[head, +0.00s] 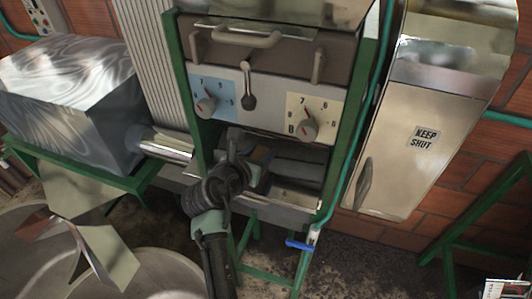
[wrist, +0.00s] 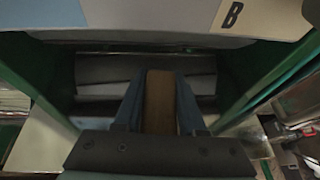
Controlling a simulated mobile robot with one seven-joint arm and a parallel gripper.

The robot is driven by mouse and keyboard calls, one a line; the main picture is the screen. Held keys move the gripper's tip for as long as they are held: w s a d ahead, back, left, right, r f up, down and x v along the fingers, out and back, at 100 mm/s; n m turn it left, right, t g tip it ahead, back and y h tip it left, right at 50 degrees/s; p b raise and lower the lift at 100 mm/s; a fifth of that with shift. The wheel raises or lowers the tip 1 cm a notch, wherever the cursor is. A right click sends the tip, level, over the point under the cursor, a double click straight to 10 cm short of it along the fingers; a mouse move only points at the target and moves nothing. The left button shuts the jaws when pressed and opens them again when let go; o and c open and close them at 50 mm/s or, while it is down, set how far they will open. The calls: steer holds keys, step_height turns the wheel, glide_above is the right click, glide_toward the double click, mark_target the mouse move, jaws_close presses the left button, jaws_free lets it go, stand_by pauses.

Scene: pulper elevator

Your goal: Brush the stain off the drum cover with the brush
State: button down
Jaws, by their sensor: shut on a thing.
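My gripper (head: 258,172) reaches into the opening under the machine's dial panel. In the wrist view, my gripper (wrist: 159,82) has its two blue-grey fingers closed on the brown block of the brush (wrist: 160,105). The brush's bristles are hidden from view. Beyond the fingers lies a grey, rounded metal surface, which looks like the drum cover (wrist: 105,76). In the head view the drum cover (head: 300,174) shows to the right of my gripper, inside the green frame. I cannot make out the stain, nor whether the brush touches the cover.
The dial panel (head: 262,107) hangs close above my arm. Green frame posts (head: 345,165) bound the opening. A metal chute marked KEEP SHUT (head: 425,110) stands at the right. A blue-handled valve (head: 299,245) is below right. A metal box (head: 75,95) stands at the left.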

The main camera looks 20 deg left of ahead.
steer(key=shift+s+d+p, duration=0.1)
steer(key=shift+d+p, duration=0.3)
steer(key=shift+d, duration=0.9)
steer(key=shift+s+d, duration=0.15)
steer(key=shift+d, duration=4.2)
steer(key=shift+w+a+b, duration=0.2)
steer(key=shift+a+b, duration=0.25)
steer(key=shift+a, duration=5.25)
steer(key=shift+s+r+p, duration=0.45)
steer(key=shift+s+r, duration=0.55)
steer(key=shift+r, duration=0.05)
steer(key=s, duration=1.5)
steer(key=shift+a+r, duration=0.25)
steer(key=shift+w, duration=0.1)
